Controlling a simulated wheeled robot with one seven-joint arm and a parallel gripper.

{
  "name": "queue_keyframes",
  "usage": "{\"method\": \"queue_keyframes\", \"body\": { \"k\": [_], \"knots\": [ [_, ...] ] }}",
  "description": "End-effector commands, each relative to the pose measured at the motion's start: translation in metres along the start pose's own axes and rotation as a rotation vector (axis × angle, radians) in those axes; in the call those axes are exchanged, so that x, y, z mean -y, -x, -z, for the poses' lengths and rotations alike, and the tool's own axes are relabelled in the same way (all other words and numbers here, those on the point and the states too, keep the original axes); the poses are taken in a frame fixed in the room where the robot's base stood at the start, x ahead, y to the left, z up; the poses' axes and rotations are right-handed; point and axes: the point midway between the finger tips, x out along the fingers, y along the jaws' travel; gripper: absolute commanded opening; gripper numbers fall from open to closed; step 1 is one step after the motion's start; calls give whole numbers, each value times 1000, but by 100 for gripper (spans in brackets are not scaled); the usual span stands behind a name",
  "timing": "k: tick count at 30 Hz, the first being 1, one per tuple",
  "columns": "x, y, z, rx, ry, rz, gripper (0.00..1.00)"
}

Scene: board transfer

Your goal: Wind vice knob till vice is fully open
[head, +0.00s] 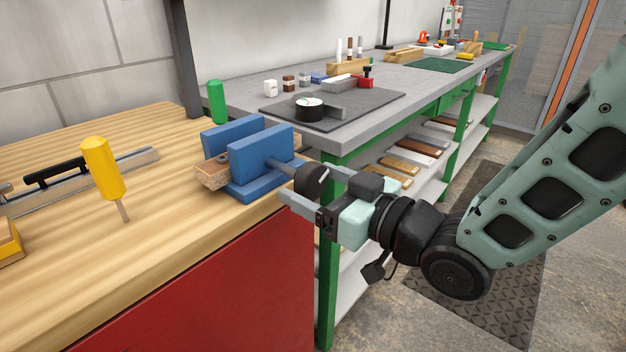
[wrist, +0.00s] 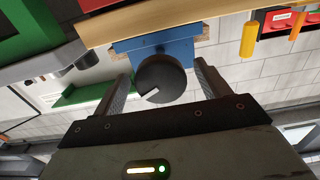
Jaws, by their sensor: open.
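The blue vice (head: 262,158) sits at the right edge of the wooden bench, with a wooden board (head: 214,173) between its jaws. Its screw runs right to a dark round knob (head: 311,180) with a white mark. My gripper (head: 308,186) is at the knob, its fingers open. In the wrist view the knob (wrist: 161,79) lies between the two open fingertips (wrist: 163,82), with gaps on both sides, and its white mark points to the lower left. The blue vice body (wrist: 165,48) shows behind it.
A yellow-handled tool (head: 103,168) stands on the wooden bench top (head: 190,235), left of the vice. A green-handled tool (head: 217,102) is behind it. A grey workbench (head: 385,92) with a dark mat and black tape roll (head: 309,108) stands beyond. Open floor lies right of the bench.

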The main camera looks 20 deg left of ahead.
Motion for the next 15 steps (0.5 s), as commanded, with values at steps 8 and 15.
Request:
{"method": "queue_keyframes", "body": {
  "k": [8, 15],
  "knots": [
    [0, -9, 0, -1, 0, -1, 75],
    [0, -9, 0, -1, 0, -1, 47]
  ]
}}
